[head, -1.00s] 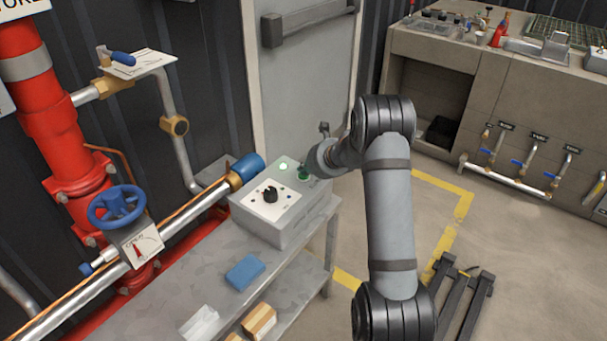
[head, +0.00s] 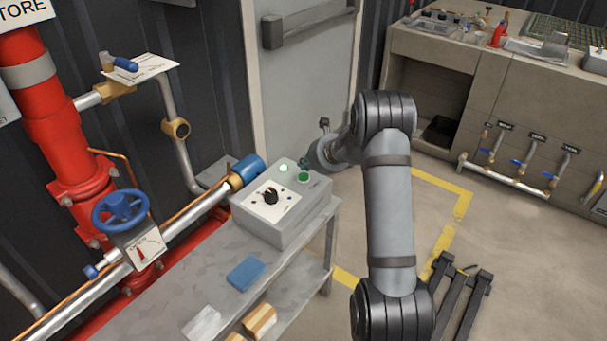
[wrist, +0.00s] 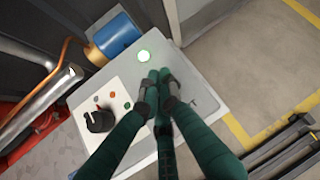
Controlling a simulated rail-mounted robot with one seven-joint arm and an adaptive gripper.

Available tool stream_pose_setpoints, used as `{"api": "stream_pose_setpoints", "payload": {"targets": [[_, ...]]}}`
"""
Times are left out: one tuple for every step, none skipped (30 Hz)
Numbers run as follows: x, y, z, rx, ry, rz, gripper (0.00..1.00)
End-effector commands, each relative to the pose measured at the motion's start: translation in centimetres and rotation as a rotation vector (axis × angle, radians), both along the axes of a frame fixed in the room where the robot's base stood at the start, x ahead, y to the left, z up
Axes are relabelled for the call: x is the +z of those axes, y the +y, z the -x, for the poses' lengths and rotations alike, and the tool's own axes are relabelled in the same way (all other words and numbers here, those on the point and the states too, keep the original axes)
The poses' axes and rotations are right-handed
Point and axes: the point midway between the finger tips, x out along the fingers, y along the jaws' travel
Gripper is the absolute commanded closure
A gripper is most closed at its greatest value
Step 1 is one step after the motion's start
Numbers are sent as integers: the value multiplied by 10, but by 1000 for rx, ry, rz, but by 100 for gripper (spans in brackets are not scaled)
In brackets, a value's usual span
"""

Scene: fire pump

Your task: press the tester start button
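The tester is a grey box (head: 285,222) on a metal bench. In the wrist view the fingertips are over the box top, just below the glowing lamp (wrist: 143,55), and the green button is not clearly seen there.
A pipe with a blue end (head: 247,170) lies beside the box's left side. A blue block (head: 246,273) rests on the bench (head: 180,290). A red riser with a blue handwheel (head: 120,208) stands at left. Open floor lies to the right of the bench.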

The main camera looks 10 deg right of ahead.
Motion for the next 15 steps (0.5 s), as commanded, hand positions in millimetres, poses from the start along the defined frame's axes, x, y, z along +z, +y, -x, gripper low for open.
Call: {"api": "stream_pose_setpoints", "payload": {"targets": [[9,0,0,0,-1,0,100],[12,0,0,0,-1,0,100],[17,0,0,0,-1,0,100],[20,0,0,0,-1,0,100],[23,0,0,0,-1,0,100],[27,0,0,0,-1,0,100],[30,0,0,0,-1,0,100],[33,0,0,0,-1,0,100],[37,0,0,1,-1,0,100],[40,0,0,1,-1,0,100],[42,0,0,1,-1,0,100],[44,0,0,0,0,0,100],[45,0,0,0,0,0,100],[45,0,0,0,0,0,100],[45,0,0,0,0,0,100]]}}
